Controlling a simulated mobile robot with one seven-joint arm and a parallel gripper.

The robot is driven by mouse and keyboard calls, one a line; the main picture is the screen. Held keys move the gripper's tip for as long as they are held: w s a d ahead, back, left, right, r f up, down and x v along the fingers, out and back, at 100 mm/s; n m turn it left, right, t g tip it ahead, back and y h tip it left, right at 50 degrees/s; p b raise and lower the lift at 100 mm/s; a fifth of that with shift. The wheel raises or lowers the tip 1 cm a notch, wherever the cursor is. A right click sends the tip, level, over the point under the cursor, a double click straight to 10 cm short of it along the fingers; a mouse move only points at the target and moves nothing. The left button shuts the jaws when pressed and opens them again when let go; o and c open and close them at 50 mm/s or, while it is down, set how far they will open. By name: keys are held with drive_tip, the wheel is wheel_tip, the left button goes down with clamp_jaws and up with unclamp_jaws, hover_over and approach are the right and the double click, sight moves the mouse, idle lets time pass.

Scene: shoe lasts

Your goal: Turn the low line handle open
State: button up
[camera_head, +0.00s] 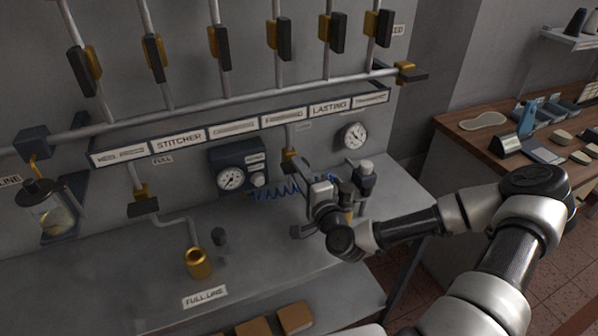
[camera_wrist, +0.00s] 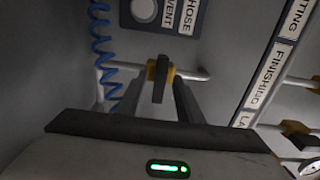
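The low line valve (camera_head: 290,155) is a small yellow fitting on a pipe below the long label strip. It is partly hidden by my gripper. In the wrist view, its yellow body (camera_wrist: 169,73) sits on a grey pipe, with a dark lever handle (camera_wrist: 160,84) pointing toward me. My gripper (camera_head: 302,168) reaches toward the valve from the front right. In the wrist view, the two dark fingers (camera_wrist: 161,92) are apart, and the handle shows between them. I cannot tell whether either finger touches it.
A gauge box (camera_head: 236,168) and a blue coiled hose (camera_head: 280,190) are left of my gripper. A round gauge (camera_head: 354,136) is at its right. The full line handle (camera_head: 143,206) is farther left. A brass cup (camera_head: 199,263) stands on the bench. A wooden table (camera_head: 470,137) is at right.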

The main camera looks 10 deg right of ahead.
drive_tip(key=shift+w, duration=0.1)
clamp_jaws()
drive_tip(key=shift+n, duration=0.3)
drive_tip(key=shift+n+b, duration=2.05)
drive_tip(key=shift+n, duration=2.05)
unclamp_jaws()
